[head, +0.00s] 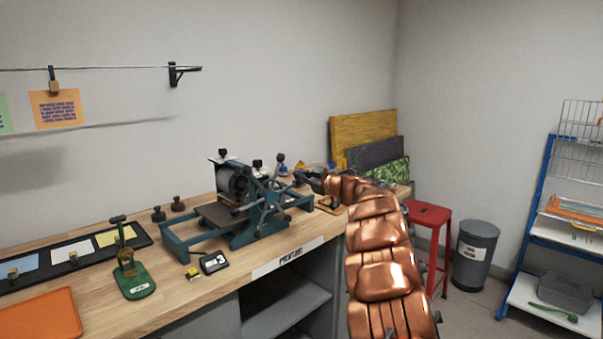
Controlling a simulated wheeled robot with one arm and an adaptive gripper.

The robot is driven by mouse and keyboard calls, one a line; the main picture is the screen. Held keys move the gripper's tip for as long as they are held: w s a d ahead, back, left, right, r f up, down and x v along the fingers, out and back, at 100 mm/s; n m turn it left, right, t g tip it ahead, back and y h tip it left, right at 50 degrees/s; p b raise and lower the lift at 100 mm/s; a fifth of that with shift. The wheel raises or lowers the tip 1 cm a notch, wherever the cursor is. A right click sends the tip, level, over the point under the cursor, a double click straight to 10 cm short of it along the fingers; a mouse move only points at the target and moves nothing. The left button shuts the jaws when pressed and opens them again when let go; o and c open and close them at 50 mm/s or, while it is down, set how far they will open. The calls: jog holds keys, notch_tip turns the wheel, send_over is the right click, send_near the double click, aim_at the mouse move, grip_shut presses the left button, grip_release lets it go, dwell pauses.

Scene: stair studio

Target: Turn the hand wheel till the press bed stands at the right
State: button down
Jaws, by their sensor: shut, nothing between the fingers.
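The press (238,178) stands on the wooden bench, with a blue-green frame and a dark roller. Its hand wheel (267,203) has several dark spokes with knobs and faces the front right. The flat grey press bed (219,217) shows at the left of the roller, over the left part of the frame; its right part is hidden by the wheel and side frame. My gripper (303,176), at the end of my copper-coloured arm, is just right of the wheel's upper knobs. It looks shut and empty, and I cannot tell whether it touches the wheel.
Coloured boards (362,135) lean on the wall behind my arm. A red stool (430,213) and grey bin (475,255) stand right.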

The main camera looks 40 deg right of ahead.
jog(key=shift+d+f, duration=0.15)
jog(key=shift+f, duration=0.2)
jog(key=shift+p, duration=0.5)
jog(key=shift+w+d+f+m+p, duration=0.1)
jog(key=shift+f+m+p, duration=0.3)
jog(key=shift+p, duration=0.35)
